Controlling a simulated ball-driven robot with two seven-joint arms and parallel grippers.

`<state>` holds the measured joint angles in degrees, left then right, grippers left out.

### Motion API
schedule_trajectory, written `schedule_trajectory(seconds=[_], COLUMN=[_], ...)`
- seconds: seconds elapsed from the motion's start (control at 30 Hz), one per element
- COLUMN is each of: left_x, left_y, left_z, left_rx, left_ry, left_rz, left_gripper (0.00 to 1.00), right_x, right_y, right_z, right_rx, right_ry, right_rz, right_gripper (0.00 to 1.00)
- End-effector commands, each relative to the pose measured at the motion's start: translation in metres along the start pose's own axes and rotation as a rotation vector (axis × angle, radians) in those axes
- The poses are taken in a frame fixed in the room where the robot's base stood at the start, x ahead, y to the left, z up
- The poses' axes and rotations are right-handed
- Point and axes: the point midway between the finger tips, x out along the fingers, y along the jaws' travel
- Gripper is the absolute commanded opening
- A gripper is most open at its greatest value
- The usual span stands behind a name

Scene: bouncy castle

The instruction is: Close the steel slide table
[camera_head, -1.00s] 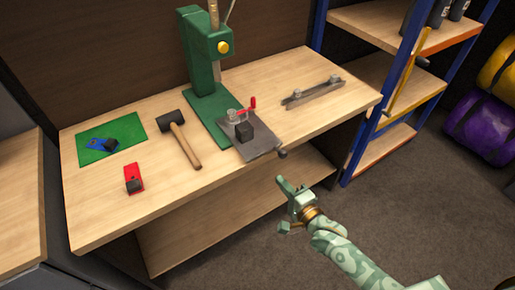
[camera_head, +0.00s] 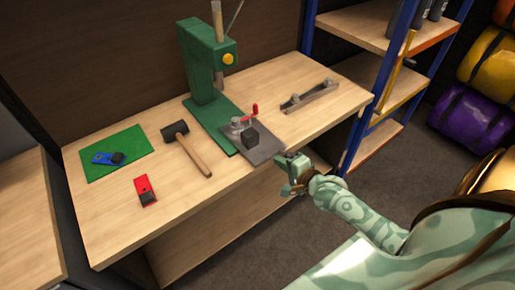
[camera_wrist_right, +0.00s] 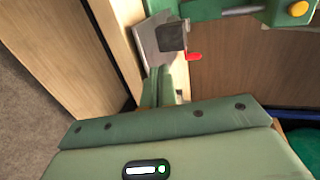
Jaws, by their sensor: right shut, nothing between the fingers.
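The steel slide table (camera_head: 266,154) is a grey plate on the green base of a press (camera_head: 208,60), at the workbench's front edge. It bears a dark block (camera_head: 250,138) and a red-handled clamp (camera_head: 254,111). The plate also shows in the right wrist view (camera_wrist_right: 147,44), with the block (camera_wrist_right: 172,37) on it. My right gripper (camera_head: 287,165) is shut and empty, close to the plate's front right corner. I cannot tell whether it touches the plate. The plate's front knob is not clearly visible now. My left gripper is not in view.
On the bench (camera_head: 110,215) lie a mallet (camera_head: 187,148), a red tool (camera_head: 145,190), a blue tool (camera_head: 108,158) on a green mat (camera_head: 135,143), and a metal bar (camera_head: 310,96). A blue-framed shelf (camera_head: 365,90) stands at right. Floor is clear before the bench.

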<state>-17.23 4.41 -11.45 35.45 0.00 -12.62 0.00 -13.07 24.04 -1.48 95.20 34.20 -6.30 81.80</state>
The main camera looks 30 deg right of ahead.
Motion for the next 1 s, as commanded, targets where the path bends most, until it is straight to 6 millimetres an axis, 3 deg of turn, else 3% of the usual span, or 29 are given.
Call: schedule_trajectory(seconds=[0.2, 0.43, 0.6, 1.0], left_x=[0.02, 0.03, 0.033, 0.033], left_y=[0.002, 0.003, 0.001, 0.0], left_z=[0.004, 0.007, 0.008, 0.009], left_rx=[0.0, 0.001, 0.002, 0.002], left_ry=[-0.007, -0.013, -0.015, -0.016], left_rz=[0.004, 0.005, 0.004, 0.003], left_gripper=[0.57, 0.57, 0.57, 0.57], right_x=[0.05, 0.086, 0.097, 0.1], right_y=[0.003, -0.006, -0.01, -0.012], right_z=[0.0, 0.0, 0.0, 0.0], right_rx=[0.0, 0.0, -0.001, 0.0], right_ry=[0.001, 0.0, 0.0, 0.0], right_rz=[-0.001, -0.002, 0.0, -0.001], right_gripper=[0.0, 0.0, 0.0, 0.0])
